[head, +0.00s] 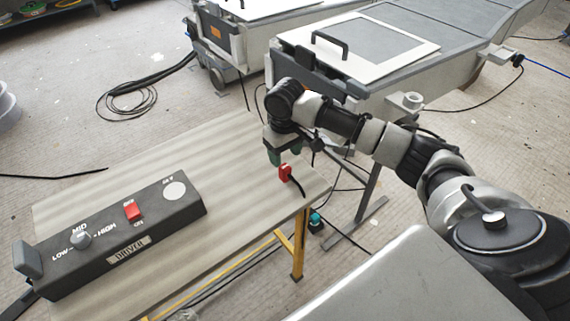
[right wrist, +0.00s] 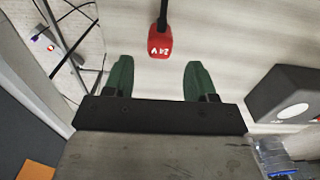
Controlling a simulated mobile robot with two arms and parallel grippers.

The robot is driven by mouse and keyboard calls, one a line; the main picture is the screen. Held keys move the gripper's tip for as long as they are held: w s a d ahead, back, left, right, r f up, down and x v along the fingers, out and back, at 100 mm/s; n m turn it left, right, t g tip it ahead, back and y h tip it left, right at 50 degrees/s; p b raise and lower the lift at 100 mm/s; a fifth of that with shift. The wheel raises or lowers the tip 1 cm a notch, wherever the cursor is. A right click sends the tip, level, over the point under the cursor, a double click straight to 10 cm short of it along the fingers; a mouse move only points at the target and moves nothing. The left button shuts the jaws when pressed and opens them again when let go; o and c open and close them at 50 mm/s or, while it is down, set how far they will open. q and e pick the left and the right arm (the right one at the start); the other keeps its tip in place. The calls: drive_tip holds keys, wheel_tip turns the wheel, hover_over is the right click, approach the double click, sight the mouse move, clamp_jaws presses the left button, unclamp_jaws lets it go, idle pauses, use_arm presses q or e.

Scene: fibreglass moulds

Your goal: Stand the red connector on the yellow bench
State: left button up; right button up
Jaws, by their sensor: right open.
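The red connector (head: 285,173) is at the right end of the yellow bench (head: 225,150), with a black cable running from it. In the right wrist view the connector (right wrist: 160,43) shows white lettering that looks like "24 V", and its cable leads away from the gripper. My right gripper (head: 275,157) is just beside the connector, above the bench top. Its green fingers (right wrist: 160,80) are apart and empty. The connector lies ahead of the gap between them, apart from both. I cannot tell whether the connector touches the bench. My left gripper is not in view.
A black driver box (head: 110,235) with a knob and a red switch occupies the left part of the bench. Grey moulds (head: 375,50) on stands are behind. A coiled black cable (head: 135,97) lies on the floor. The bench's middle is bare.

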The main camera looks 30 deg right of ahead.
sight(285, 166)
drive_tip(key=shift+r, duration=2.3)
